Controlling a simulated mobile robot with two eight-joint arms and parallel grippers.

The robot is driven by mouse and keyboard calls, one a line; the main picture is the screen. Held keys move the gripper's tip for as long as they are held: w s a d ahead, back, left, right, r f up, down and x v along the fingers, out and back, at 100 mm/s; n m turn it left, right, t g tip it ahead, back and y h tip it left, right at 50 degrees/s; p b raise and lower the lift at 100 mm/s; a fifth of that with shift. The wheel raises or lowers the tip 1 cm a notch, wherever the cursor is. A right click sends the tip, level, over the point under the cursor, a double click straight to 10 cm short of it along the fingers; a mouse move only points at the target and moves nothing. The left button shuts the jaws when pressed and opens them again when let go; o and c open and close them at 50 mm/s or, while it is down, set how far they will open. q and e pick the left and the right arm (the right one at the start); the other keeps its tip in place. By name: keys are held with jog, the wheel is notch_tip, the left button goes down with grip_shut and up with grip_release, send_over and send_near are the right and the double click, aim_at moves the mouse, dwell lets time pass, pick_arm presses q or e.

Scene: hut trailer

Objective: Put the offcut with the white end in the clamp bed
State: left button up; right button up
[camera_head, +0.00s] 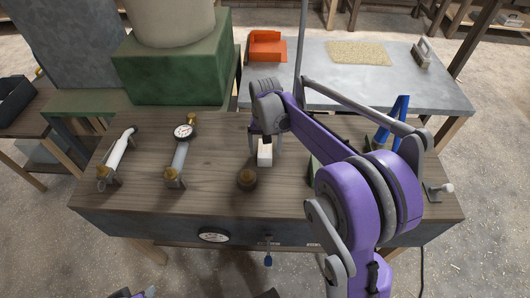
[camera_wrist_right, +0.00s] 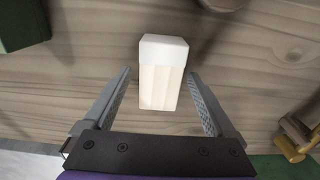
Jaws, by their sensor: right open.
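The offcut with the white end (camera_wrist_right: 161,82) is a pale wooden block lying on the brown workbench, its white end toward me. It also shows in the head view (camera_head: 264,155). My right gripper (camera_wrist_right: 160,95) is open, with one finger on each side of the offcut and visible gaps on both sides. In the head view this gripper (camera_head: 265,138) points down over the block's far part. A green block (camera_head: 313,172) stands right of the offcut, mostly hidden by my arm. I cannot tell whether it is the clamp bed.
Behind are a grey table (camera_head: 310,85) and an orange bin (camera_head: 266,47).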

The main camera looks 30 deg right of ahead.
grip_shut()
dwell(0.4)
jog(key=shift+r, duration=0.1)
